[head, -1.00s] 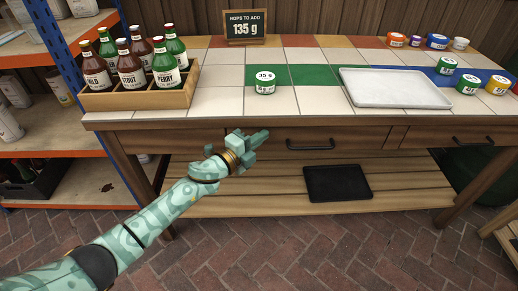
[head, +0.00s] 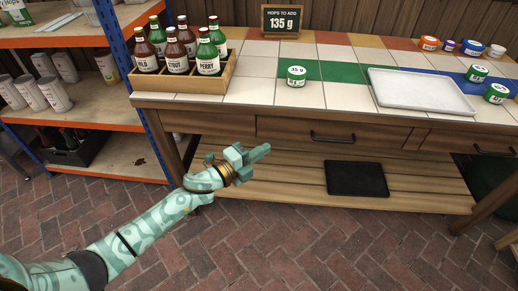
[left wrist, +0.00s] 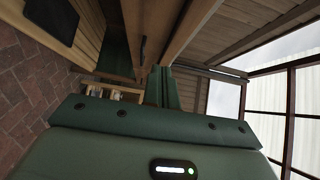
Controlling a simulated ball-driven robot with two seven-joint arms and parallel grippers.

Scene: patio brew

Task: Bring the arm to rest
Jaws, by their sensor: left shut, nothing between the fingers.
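My left gripper (head: 253,155) is shut and empty in the head view. It is in front of the bench, below the edge of its tiled top and left of the middle drawer handle. Its arm comes in from the lower left. In the left wrist view the shut fingers (left wrist: 162,88) point away toward the bench's underside and hold nothing. My right gripper is in neither view.
The tiled bench (head: 255,90) holds a bottle crate (head: 222,84), a green 35 g tub (head: 296,77), a white tray (head: 420,92) and a sign reading 135 g (head: 283,20). A black tray (head: 356,179) lies on its lower shelf. Orange shelving (head: 60,113) stands left. The brick floor (head: 300,245) is clear.

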